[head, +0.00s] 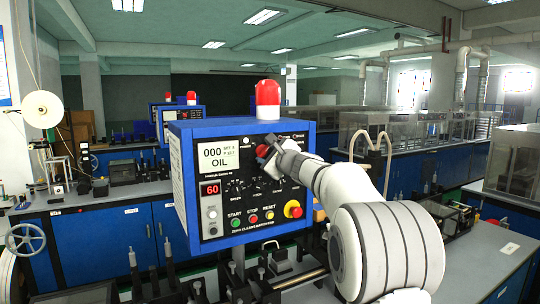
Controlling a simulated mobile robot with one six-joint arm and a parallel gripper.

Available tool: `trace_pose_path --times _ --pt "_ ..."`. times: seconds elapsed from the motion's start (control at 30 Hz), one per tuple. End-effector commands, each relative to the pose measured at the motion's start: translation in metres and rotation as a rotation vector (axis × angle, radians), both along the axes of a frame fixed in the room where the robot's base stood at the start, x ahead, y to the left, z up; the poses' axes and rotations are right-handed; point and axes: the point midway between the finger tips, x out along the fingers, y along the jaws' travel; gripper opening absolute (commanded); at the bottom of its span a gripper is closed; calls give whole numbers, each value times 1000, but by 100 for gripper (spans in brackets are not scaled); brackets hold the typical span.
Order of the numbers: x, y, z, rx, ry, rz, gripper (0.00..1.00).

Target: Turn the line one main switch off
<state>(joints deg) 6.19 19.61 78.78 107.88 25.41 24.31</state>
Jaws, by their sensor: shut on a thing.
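A blue control box (183,190) with a black front panel stands in the middle of the head view. A red switch knob (262,151) sits on the upper right part of the panel; it looks like the main switch, but I cannot read its label. My gripper (267,152) reaches in from the right and is shut on this red knob. The jaws and the wrist hide part of the knob and the panel behind, so I cannot tell its turn position.
Below are START (236,222), STOP (253,218) and RESET (269,214) buttons and a red emergency stop (293,209) on yellow. A red beacon (268,95) tops the box.

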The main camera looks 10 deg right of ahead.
Motion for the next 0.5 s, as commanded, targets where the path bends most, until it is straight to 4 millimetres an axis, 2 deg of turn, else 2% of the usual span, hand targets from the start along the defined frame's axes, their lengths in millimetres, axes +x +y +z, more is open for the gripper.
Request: trace_pose_path --times 0.27,0.5 --pt "0 0 -3 -123 -45 -3 21" --pt "-1 1 -4 -322 -111 -3 21"
